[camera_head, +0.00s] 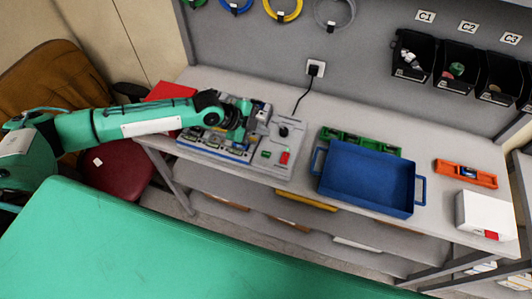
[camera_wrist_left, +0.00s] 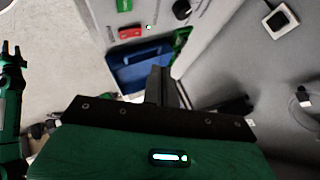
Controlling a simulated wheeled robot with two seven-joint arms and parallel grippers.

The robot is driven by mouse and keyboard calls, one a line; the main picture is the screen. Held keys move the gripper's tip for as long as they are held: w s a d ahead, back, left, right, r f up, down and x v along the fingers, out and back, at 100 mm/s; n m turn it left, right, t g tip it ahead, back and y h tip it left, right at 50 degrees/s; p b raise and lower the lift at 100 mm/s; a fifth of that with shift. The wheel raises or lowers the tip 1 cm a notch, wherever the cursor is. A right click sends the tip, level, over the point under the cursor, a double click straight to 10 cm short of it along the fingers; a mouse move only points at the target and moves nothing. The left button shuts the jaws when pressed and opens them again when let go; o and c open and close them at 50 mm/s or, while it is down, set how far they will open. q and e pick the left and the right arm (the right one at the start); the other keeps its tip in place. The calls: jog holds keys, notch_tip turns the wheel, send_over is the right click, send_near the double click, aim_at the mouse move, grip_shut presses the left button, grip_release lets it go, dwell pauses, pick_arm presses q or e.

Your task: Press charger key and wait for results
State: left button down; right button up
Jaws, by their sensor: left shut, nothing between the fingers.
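The charger station is a grey panel (camera_head: 291,145) on the workbench, with a green key (camera_head: 265,154), a red key (camera_head: 284,158) and a round black plug or knob (camera_head: 283,132). In the left wrist view the green key (camera_wrist_left: 124,5) and red key (camera_wrist_left: 131,32) show near the top edge. My left gripper (camera_head: 246,110) is over the station's left part, left of the keys. Its fingers (camera_wrist_left: 160,75) are together and empty. I cannot tell whether they touch anything. A green and black part at the wrist view's left edge looks like my right gripper (camera_wrist_left: 12,50); its jaws are unclear.
A blue tray (camera_head: 365,178) stands right of the station, with a green rack (camera_head: 372,142) behind it. An orange holder (camera_head: 466,174) and a white box (camera_head: 486,215) are farther right. A black cable runs to the wall socket (camera_head: 315,68). A red box (camera_head: 170,91) is left.

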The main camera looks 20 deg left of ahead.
aim_at(262, 154)
pick_arm(q)
jog(key=shift+f, duration=0.1)
notch_tip(262, 154, down, 9)
jog(key=b, duration=0.6)
dwell(2.1)
jog(key=shift+f+b, duration=0.25)
jog(key=shift+b, duration=0.2)
jog(key=shift+f+b, duration=0.35)
jog(key=shift+f, duration=0.05)
dwell(0.4)
jog(key=shift+r+p, duration=0.6)
jog(key=shift+r, duration=0.2)
